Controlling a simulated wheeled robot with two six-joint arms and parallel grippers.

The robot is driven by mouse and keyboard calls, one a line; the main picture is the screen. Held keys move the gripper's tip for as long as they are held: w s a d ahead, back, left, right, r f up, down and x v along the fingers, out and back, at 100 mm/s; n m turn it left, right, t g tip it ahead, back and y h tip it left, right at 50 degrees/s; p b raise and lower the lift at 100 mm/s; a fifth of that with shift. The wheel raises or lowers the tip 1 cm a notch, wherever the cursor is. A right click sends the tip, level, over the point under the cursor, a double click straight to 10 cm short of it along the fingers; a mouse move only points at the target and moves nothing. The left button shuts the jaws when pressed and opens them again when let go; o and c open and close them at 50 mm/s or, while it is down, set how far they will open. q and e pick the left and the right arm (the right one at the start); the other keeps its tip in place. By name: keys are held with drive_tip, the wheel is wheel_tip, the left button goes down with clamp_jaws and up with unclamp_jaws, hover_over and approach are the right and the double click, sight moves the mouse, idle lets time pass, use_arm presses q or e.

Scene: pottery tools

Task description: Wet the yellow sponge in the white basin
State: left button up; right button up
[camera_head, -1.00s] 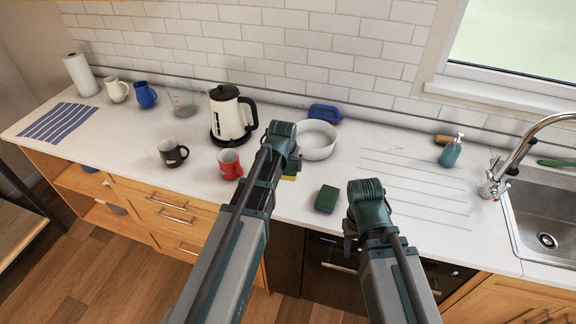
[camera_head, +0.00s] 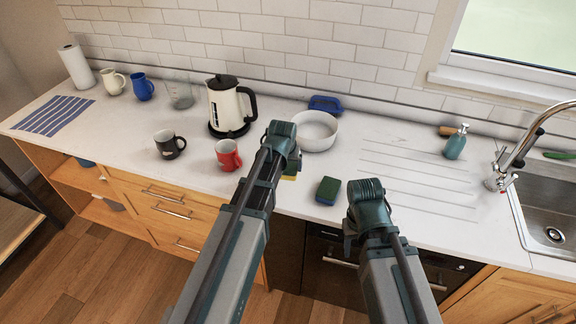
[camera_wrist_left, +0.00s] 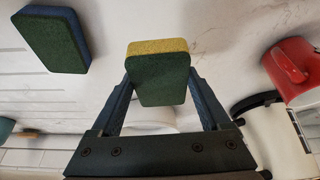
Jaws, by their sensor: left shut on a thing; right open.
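The yellow sponge (camera_wrist_left: 158,47) has a dark green scouring face (camera_wrist_left: 160,80). My left gripper (camera_wrist_left: 160,82) is shut on it, with a finger on each side. In the head view only a small part of the sponge (camera_head: 290,177) shows below my left gripper (camera_head: 286,168), in front of the basin. The white basin (camera_head: 316,145) stands on the counter behind the sponge; its contents cannot be made out. In the left wrist view the gripper hides most of the basin (camera_wrist_left: 150,112). My right gripper (camera_head: 350,235) is empty and open near the counter's front edge.
A green and blue sponge (camera_head: 327,190) lies on the counter between my arms. A red mug (camera_head: 228,156), black mug (camera_head: 168,145) and kettle (camera_head: 229,108) stand left. The ribbed drainboard (camera_head: 415,180) on the right is clear.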

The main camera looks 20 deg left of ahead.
sight(288, 183)
use_arm(q)
drive_tip(key=shift+f+b, duration=2.5)
drive_tip(key=shift+f, duration=0.2)
drive_tip(key=o, duration=0.5)
drive_tip(key=shift+c, duration=0.2)
drive_tip(key=shift+r, duration=0.2)
drive_tip(key=shift+c, duration=0.3)
drive_tip(key=c, duration=0.5)
drive_tip(key=shift+o, duration=0.2)
drive_tip(key=shift+r+p, duration=0.1)
drive_tip(key=shift+p, duration=0.25)
